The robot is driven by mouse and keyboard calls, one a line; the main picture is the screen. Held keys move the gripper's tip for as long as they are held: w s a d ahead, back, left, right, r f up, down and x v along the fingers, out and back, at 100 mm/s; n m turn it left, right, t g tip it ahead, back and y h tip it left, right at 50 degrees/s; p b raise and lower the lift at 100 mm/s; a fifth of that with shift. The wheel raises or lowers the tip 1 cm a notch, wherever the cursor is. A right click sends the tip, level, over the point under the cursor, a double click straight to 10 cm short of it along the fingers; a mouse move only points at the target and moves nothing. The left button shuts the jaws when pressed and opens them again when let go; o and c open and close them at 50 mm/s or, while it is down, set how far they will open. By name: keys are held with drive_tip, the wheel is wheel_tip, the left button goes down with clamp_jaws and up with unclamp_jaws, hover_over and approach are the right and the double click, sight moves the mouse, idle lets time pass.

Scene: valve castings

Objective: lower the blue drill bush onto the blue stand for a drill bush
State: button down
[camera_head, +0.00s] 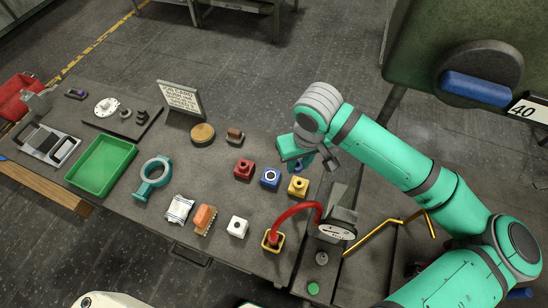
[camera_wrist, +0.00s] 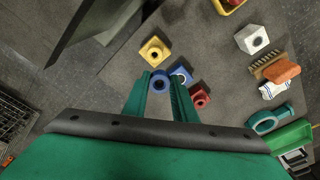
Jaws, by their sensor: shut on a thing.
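My gripper (camera_head: 307,161) is shut on the blue drill bush (camera_wrist: 160,84), a small ring between the fingertips in the wrist view. The bush (camera_head: 298,165) shows only partly under the gripper in the head view. The blue stand for a drill bush (camera_head: 270,177) is a square block with a round top on the bench, left of and below the gripper in the head view. In the wrist view the blue stand (camera_wrist: 181,74) is partly hidden behind the right finger, just right of the bush. The bush appears held above the bench, apart from the stand.
A red stand (camera_head: 243,169) and a yellow stand (camera_head: 298,186) flank the blue one closely. A white stand (camera_head: 237,227), a brush (camera_head: 204,218), a teal ring (camera_head: 153,176) and a green tray (camera_head: 103,163) lie leftward. A gauge (camera_head: 337,231) with a red hose stands near the front.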

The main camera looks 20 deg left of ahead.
drive_tip(key=a+f+n, duration=0.1)
drive_tip(key=a+f, duration=0.1)
drive_tip(key=a, duration=0.6)
drive_tip(key=shift+w+f+n, duration=0.25)
drive_tip(key=shift+f+n, duration=0.05)
drive_tip(key=shift+f, duration=0.05)
drive_tip(key=c, duration=2.5)
unclamp_jaws()
drive_tip(key=shift+c, duration=0.2)
drive_tip(key=shift+d+f, duration=0.1)
drive_tip(key=shift+f, duration=1.9)
clamp_jaws()
drive_tip(key=shift+f, duration=0.2)
drive_tip(key=shift+f, duration=0.35)
drive_tip(key=shift+f, duration=0.2)
drive_tip(key=shift+s, duration=0.1)
